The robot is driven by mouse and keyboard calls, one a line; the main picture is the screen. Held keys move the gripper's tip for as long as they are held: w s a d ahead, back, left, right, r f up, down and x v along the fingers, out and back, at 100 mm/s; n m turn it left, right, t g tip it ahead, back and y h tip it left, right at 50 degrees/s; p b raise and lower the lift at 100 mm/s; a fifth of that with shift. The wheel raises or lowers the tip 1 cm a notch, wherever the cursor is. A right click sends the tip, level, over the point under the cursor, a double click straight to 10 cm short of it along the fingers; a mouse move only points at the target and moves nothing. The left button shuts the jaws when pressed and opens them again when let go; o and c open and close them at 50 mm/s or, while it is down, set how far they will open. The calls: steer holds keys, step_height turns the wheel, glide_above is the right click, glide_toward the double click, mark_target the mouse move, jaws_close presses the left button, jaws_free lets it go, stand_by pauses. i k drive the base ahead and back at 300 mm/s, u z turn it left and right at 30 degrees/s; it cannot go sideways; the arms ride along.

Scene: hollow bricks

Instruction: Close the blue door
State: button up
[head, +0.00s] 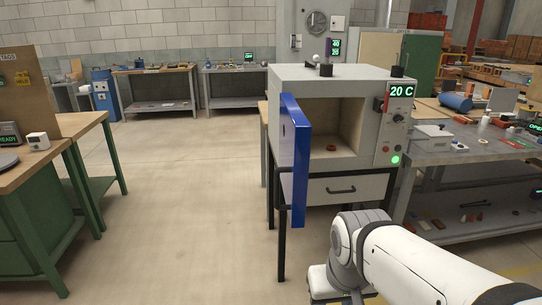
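The blue door (295,160) belongs to a grey box furnace (344,76) on a dark-legged stand. The door stands open on the left side of the furnace, swung out toward me, so I see it nearly edge-on. The furnace chamber is exposed, with a small red round piece (331,148) on its floor. My white arm reaches in from the lower right, in front of the stand and below the chamber. My gripper is not clearly visible; only arm links show at the bottom.
A drawer (341,190) sits under the chamber, and a control panel (401,91) reads 20 C. A grey workbench (462,150) with small items stands to the right. A green-framed bench (55,150) is on the left. The floor left of the door is clear.

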mark_target(295, 128)
steer(key=i, duration=0.9)
steer(key=u, duration=0.05)
